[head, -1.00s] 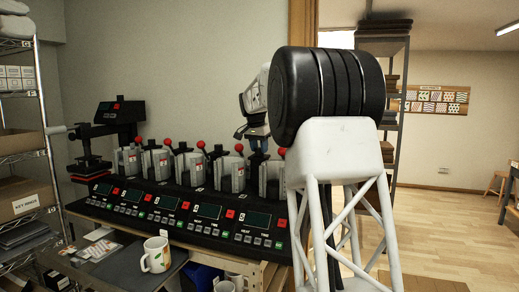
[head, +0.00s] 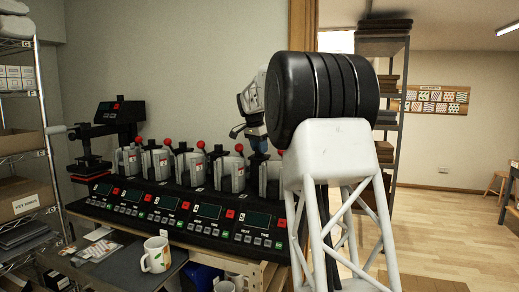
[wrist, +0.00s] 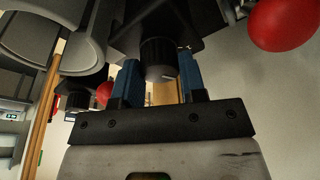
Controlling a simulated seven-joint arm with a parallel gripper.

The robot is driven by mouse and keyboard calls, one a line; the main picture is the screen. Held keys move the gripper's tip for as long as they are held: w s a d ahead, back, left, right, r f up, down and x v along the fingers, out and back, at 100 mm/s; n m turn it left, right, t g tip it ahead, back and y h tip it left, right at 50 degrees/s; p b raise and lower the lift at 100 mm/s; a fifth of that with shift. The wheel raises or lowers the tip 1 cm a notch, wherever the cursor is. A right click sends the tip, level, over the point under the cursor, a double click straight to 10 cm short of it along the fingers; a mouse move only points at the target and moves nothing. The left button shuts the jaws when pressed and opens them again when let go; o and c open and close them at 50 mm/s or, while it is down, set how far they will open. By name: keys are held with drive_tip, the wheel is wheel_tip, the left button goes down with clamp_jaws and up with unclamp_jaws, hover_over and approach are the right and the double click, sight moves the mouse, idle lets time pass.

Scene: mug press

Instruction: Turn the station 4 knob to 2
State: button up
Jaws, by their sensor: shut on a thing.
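A dark round knob (wrist: 157,52) with a pale mark near its lower rim shows in the wrist view. The blue fingers of my gripper (wrist: 158,76) stand on both sides of it, shut on it. In the head view my gripper (head: 259,146) is behind the row of mug presses (head: 194,172), near the right end, partly hidden by my arm. The knob itself is hidden in the head view, and I cannot read its setting or station number.
A red lever ball (wrist: 283,22) is close to my gripper at the upper right of the wrist view. In the head view, a control panel (head: 150,228) runs before the presses. A white mug (head: 156,256) stands on the grey tray at the front.

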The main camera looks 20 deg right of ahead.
drive_tip(key=shift+m, duration=1)
drive_tip(key=shift+g, duration=0.3)
drive_tip(key=shift+m, duration=1.2)
drive_tip(key=o, duration=0.9)
drive_tip(key=shift+r, duration=0.1)
drive_tip(key=shift+s+v, duration=0.2)
drive_tip(key=shift+v, duration=0.9)
drive_tip(key=shift+s+v, duration=0.15)
drive_tip(key=shift+v, duration=1)
drive_tip(key=shift+s+v, duration=0.2)
drive_tip(key=shift+v, duration=0.9)
